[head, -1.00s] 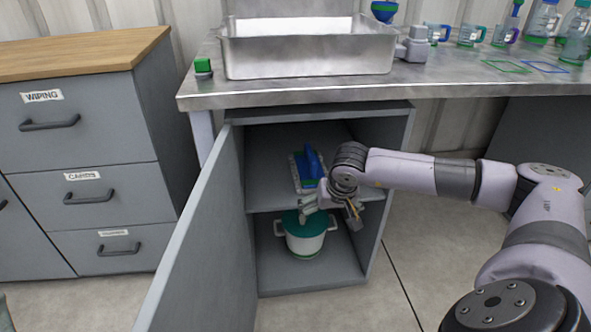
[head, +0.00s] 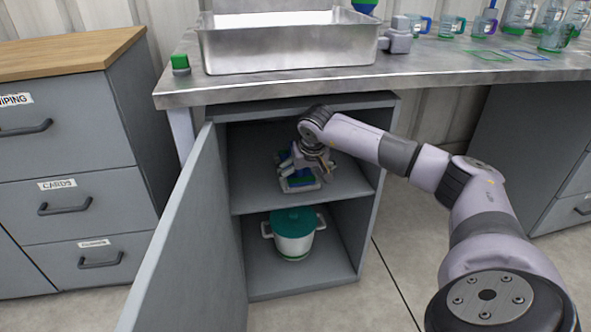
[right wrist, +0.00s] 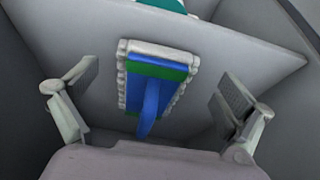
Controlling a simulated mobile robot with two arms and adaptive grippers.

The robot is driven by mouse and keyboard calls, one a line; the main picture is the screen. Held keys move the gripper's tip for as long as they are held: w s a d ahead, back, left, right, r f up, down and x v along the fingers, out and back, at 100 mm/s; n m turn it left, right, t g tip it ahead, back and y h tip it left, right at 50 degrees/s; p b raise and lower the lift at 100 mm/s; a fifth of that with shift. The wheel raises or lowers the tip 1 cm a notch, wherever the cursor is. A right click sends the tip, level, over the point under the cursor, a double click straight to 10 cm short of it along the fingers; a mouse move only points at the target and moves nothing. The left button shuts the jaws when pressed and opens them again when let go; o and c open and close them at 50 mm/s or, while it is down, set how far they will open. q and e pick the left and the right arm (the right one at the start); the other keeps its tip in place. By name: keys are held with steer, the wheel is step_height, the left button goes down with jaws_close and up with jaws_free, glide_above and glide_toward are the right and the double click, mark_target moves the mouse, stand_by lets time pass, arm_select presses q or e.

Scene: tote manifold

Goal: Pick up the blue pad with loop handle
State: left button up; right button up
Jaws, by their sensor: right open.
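The blue pad with loop handle (head: 300,184) lies on the upper shelf of the open cabinet, partly hidden by my gripper in the head view. In the right wrist view the pad (right wrist: 174,70) shows a white fringed edge, a green band and a blue loop handle (right wrist: 149,108). My right gripper (head: 296,166) is inside the upper compartment at the pad. In the right wrist view its open fingers (right wrist: 158,98) stand apart on either side of the pad and handle, not touching them. My left gripper is not in view.
The cabinet door (head: 190,240) stands open at the left. A white pot with a green lid (head: 293,236) stands on the lower shelf (head: 300,281). The counter (head: 300,88) above holds a metal basin (head: 290,48). The upper shelf (head: 250,200) has bare room around the pad.

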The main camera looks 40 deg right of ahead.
mark_target(303, 183)
steer(key=shift+w+d, duration=0.15)
steer(key=shift+w, duration=0.2)
steer(key=b+x, duration=0.2)
steer(key=x, duration=0.3)
steer(key=shift+c, duration=0.5)
steer(key=shift+r, duration=0.1)
steer(key=c, duration=1.4)
steer(key=shift+r, duration=0.1)
